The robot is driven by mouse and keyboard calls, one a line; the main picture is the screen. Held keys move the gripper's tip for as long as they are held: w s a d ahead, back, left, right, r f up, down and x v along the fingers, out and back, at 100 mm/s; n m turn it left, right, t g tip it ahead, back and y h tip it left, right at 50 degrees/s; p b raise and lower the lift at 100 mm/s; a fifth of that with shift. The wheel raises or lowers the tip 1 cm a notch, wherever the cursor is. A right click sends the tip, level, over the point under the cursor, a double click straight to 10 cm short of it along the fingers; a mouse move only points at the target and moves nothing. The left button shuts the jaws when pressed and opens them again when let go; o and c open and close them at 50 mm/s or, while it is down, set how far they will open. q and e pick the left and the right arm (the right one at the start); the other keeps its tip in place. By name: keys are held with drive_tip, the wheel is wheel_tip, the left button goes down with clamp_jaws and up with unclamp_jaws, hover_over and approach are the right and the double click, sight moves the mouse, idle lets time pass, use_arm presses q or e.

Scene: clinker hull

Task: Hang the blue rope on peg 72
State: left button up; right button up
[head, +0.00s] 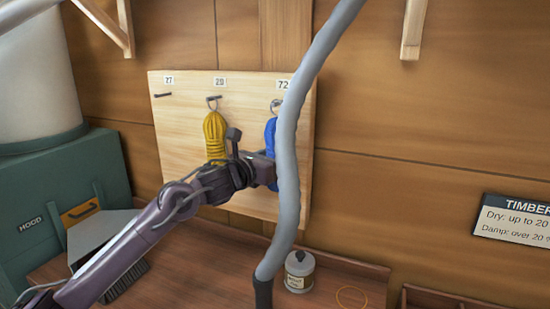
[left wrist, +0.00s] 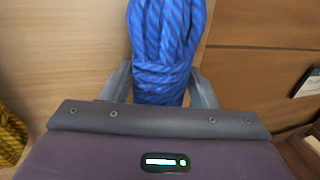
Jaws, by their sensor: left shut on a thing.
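The blue rope (head: 270,137) is a bundled coil hanging upright in front of the pegboard (head: 180,130), under the label 72 (head: 282,85). A small ring (head: 276,104) shows at its top by peg 72; I cannot tell whether it is around the peg. A grey hose hides part of the rope. My left gripper (head: 268,170) is shut on the rope's lower part. In the left wrist view its fingers stand on either side of the blue rope (left wrist: 165,40). My right gripper is not in view.
A thick grey hose (head: 288,150) crosses the foreground, close to the rope. A yellow rope (head: 215,138) hangs on peg 20; peg 77 (head: 162,95) is bare. A jar (head: 299,270) stands on the bench (head: 220,270). A green hood cabinet (head: 60,200) is at left.

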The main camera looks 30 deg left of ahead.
use_arm(q)
drive_tip(key=o, duration=1.2)
